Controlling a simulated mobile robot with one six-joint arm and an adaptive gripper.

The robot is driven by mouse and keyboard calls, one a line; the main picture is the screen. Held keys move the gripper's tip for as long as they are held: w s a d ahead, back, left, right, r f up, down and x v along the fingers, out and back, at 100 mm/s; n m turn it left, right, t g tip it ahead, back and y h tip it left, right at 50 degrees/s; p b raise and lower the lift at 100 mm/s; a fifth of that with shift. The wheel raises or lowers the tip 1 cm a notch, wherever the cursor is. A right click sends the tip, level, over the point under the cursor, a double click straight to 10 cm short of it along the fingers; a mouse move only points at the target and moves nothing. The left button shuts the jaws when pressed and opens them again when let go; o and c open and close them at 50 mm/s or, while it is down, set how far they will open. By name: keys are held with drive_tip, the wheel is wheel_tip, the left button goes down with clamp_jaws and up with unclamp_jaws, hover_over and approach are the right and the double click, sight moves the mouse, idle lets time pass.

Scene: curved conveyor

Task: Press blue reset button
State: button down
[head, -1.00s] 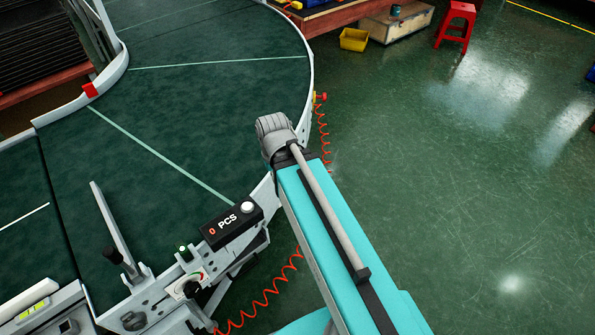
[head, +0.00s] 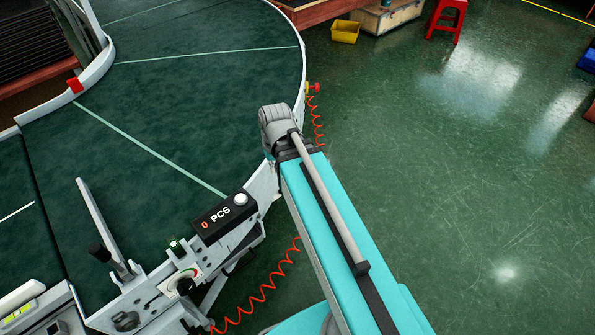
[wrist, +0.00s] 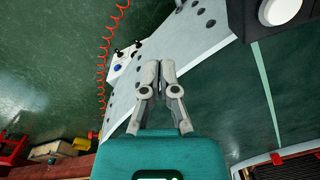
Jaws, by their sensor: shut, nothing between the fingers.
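A small blue button (wrist: 118,69) shows in the wrist view on a pale control panel fixed to the conveyor's side plate, left of my gripper. Black knobs or switches (wrist: 136,43) sit beside it. My gripper (wrist: 160,63) has its fingers together and empty. It is in front of the pale side plate (wrist: 185,45), to the right of the blue button and apart from it in the picture. In the head view my arm hides the gripper, and I cannot make out the blue button there.
The curved green conveyor (head: 180,85) fills the left of the head view. A black PCS counter (head: 222,214) reading 0 has a white button on top. A red coiled cord (head: 268,290) hangs along the conveyor's outer side. Open floor (head: 480,200) lies to the right.

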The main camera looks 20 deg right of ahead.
drive_tip(key=w+d+f+m+t+y+b, duration=0.1)
drive_tip(key=w+d+f+b, duration=0.25)
drive_tip(key=f+b, duration=0.45)
drive_tip(key=w+d+f+m+t+y+b, duration=0.1)
drive_tip(key=w+d+f+y+b, duration=0.2)
drive_tip(key=f+b, duration=0.5)
drive_tip(key=w+d+f+m+t+b, duration=0.1)
drive_tip(key=w+d+f+b, duration=0.3)
drive_tip(key=f+b, duration=0.45)
drive_tip(key=w+d+f+m+t+y+b, duration=0.1)
drive_tip(key=w+d+f+t+b, duration=0.1)
drive_tip(key=w+d+f+b, duration=0.2)
drive_tip(key=w+d+f+m+t+y+b, duration=0.1)
drive_tip(key=w+d+f+b, duration=0.3)
drive_tip(key=d+f+b, duration=0.6)
wheel_tip(320, 180, down, 3)
drive_tip(key=m+t+b, duration=0.1)
drive_tip(key=b, duration=0.7)
drive_tip(key=shift+d+f+m, duration=0.2)
drive_tip(key=shift+d+m, duration=0.05)
drive_tip(key=shift+m, duration=0.05)
drive_tip(key=shift+w, duration=0.15)
drive_tip(key=w+a, duration=0.3)
drive_tip(key=w, duration=0.5)
drive_tip(key=shift+w, duration=0.2)
drive_tip(key=shift+w+a, duration=0.15)
drive_tip(key=shift+w, duration=0.15)
